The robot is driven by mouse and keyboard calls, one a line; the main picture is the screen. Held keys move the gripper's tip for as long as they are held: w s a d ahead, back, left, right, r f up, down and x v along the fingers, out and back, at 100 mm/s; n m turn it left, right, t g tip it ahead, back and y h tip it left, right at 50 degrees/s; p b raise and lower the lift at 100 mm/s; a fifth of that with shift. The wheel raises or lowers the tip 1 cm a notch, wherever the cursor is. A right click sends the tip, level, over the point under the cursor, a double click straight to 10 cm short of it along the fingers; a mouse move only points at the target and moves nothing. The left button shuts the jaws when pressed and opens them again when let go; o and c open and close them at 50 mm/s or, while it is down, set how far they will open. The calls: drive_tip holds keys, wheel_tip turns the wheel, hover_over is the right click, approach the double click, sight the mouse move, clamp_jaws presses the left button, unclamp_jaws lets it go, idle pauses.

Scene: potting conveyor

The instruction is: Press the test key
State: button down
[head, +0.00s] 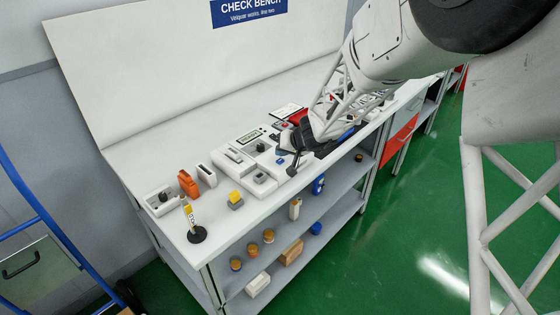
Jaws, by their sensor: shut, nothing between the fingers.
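My gripper (292,170) reaches down from the upper right over the bench, its dark fingers shut and empty beside the right end of a white test unit (236,160). The unit has a small display (250,136), a black knob (260,147) and small dark keys, one of them a dark key (260,178) near its front. I cannot tell which one is the test key, or whether the fingertips touch the unit. My gripper and arm hide part of the bench behind them.
On the white bench (150,160) stand an orange device (188,184), a white box with a black knob (162,200), a yellow-topped block (235,200) and a marker on a black base (197,233).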

sight(282, 160)
drive_tip(key=shift+f, duration=0.8)
idle(1.7)
drive_tip(key=shift+r, duration=0.8)
drive_tip(key=shift+r, duration=0.1)
drive_tip(key=shift+r, duration=2.45)
